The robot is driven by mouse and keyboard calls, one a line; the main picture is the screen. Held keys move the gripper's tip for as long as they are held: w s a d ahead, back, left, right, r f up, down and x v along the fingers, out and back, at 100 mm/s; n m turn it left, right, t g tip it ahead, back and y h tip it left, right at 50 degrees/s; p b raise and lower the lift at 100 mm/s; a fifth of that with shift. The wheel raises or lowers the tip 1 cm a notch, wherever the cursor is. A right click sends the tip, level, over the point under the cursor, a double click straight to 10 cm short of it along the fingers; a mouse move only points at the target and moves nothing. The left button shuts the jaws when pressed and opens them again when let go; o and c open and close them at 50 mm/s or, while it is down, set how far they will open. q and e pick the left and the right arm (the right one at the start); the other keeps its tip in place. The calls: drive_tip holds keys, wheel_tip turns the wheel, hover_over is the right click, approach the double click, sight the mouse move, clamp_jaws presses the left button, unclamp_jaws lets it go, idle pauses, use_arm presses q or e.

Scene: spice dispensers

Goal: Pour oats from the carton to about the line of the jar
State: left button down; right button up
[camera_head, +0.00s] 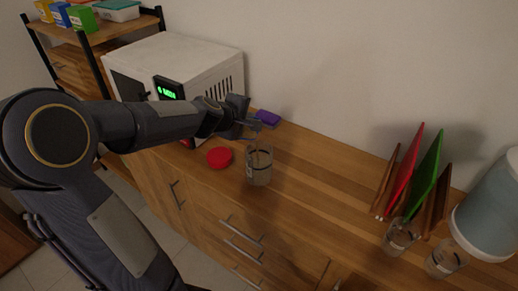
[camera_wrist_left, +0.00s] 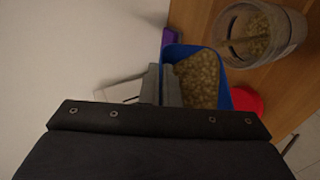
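In the head view a clear jar (camera_head: 259,171) with a dark line around its upper part stands upright on the wooden counter. In the left wrist view the jar (camera_wrist_left: 295,38) shows oats inside. A blue open-topped carton (camera_wrist_left: 226,60) with oats (camera_wrist_left: 198,78) in it is beside the jar in that view. My left gripper (camera_wrist_left: 160,86) has its grey fingers close together at the carton's left wall and appears shut on it. In the head view my left gripper (camera_head: 255,125) is just behind the jar; I cannot make out the carton there. My right gripper is not in view.
A red lid (camera_head: 219,157) lies left of the jar and a purple block (camera_head: 268,117) lies behind it. A white microwave (camera_head: 200,65) stands at the left. Boards in a rack (camera_head: 428,172), glasses (camera_head: 400,238) and a large container (camera_head: 490,210) stand right. The counter between is clear.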

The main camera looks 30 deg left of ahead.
use_arm(q)
drive_tip(key=shift+s+d+r+m+t+y+b, duration=0.15)
drive_tip(key=shift+d+m+t+y+b, duration=0.1)
drive_tip(key=shift+d+m+y, duration=0.15)
drive_tip(key=shift+s+d+m+t+y+b, duration=0.15)
drive_tip(key=shift+d+m+t+y, duration=0.15)
drive_tip(key=shift+d, duration=0.2)
idle(3.8)
